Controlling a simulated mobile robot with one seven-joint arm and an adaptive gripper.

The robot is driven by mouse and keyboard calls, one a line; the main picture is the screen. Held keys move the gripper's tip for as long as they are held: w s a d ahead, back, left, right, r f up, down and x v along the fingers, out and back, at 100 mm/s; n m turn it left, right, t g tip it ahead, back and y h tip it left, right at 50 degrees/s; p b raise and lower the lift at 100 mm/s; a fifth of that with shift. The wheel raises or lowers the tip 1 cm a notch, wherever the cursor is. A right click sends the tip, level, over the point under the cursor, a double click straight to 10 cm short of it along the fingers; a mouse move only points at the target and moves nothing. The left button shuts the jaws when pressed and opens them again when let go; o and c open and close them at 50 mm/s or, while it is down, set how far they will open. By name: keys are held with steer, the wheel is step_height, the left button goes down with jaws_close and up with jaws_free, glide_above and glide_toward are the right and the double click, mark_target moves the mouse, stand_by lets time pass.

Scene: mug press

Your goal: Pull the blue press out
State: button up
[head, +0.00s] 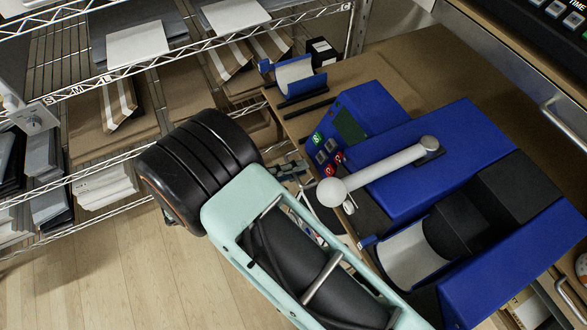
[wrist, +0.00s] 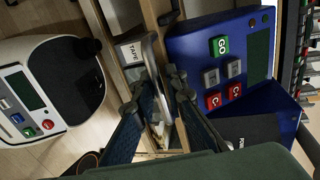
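The blue press (head: 400,190) stands on the wooden table at the right of the head view. It has a green GO button, red buttons, a dark display and a long grey lever (head: 385,172) with a round end. Its control panel also shows at the upper right of the wrist view (wrist: 190,50). My gripper (head: 293,170) is at the table's left edge, beside the control panel, partly hidden by my arm. In the wrist view my gripper (wrist: 156,85) has its fingers apart. A curved grey metal piece (wrist: 150,50) shows between them; I cannot tell whether they touch it.
A blue cradle part (head: 295,80) sits at the table's far corner. A wire shelf (head: 90,80) with packages and papers stands at the left.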

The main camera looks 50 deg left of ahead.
steer(key=shift+o, duration=1.1)
steer(key=shift+s, duration=0.1)
steer(key=v, duration=1.2)
steer(key=shift+r, duration=0.1)
